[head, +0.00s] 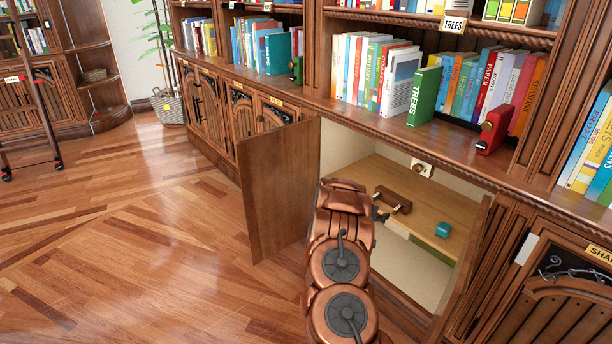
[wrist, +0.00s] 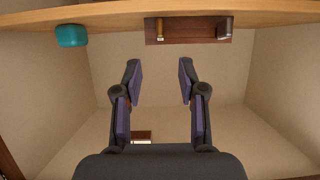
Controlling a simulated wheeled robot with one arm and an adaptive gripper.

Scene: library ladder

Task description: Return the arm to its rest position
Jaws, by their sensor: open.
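My gripper (wrist: 158,68) is open in the wrist view, its two dark, purple-padded fingers apart with nothing between them.
An open cabinet door (head: 280,190) stands just left of my arm; another open door (head: 470,260) is on the right. A red bookend (head: 494,130) and a green book (head: 424,96) stand on the ledge above. The wooden floor (head: 130,240) at left is clear.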

